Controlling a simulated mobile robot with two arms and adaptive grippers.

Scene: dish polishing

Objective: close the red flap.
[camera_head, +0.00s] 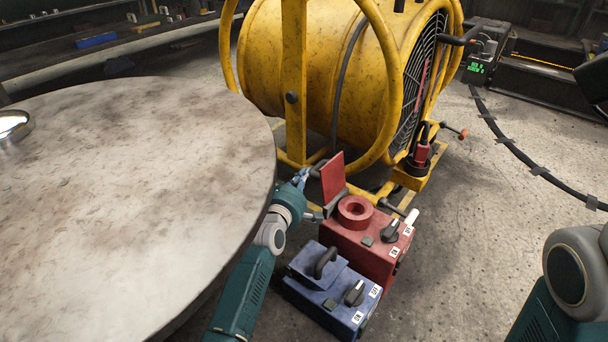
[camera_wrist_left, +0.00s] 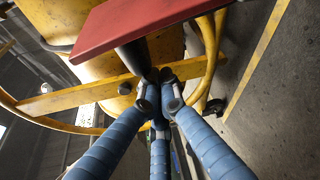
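The red flap (camera_head: 333,177) stands raised, roughly upright, on the red box (camera_head: 370,250) beside its round red socket (camera_head: 355,209). A dark handle (camera_head: 318,168) sticks out from the flap's left face. My left gripper (camera_head: 302,176) is at the handle, left of the flap. In the left wrist view the flap (camera_wrist_left: 140,25) crosses the top, and its dark handle (camera_wrist_left: 132,56) reaches down to the fingertips. The blue-wrapped fingers (camera_wrist_left: 162,85) are drawn together; whether they grip the handle is unclear. My right gripper is out of view.
A blue box (camera_head: 330,295) with a lowered flap stands in front of the red box. A round grey table (camera_head: 130,200) fills the left, its edge close to my left arm. A yellow fan (camera_head: 300,70) stands behind. The floor at right is mostly clear, with a black cable (camera_head: 510,148).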

